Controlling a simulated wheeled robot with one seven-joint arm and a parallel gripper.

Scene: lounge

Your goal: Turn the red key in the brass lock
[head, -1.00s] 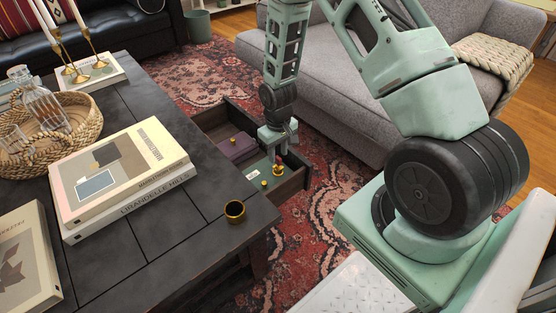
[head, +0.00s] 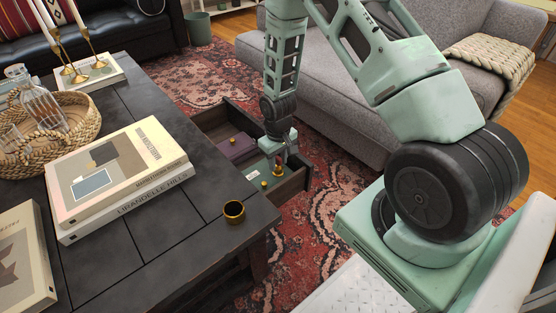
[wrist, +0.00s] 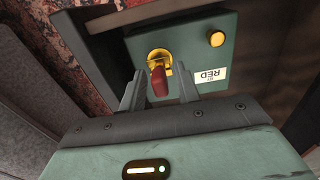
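The brass lock (wrist: 158,57) is set in a dark green panel (wrist: 190,45) inside the open drawer; it also shows in the head view (head: 277,172). The red key (wrist: 158,84) stands out of the lock towards my gripper. My gripper (wrist: 160,85) has one finger on each side of the key's red head, with a narrow gap visible on both sides. It is open and not closed on the key. In the head view my gripper (head: 279,158) points down just above the lock, and hides most of the key.
A label reading RED (wrist: 211,75) and a brass knob (wrist: 217,38) are on the panel beside the lock. The drawer's dark walls surround the panel, with a purple box (head: 236,147) next to it. The coffee table (head: 190,225) stands left, the grey sofa (head: 330,95) behind.

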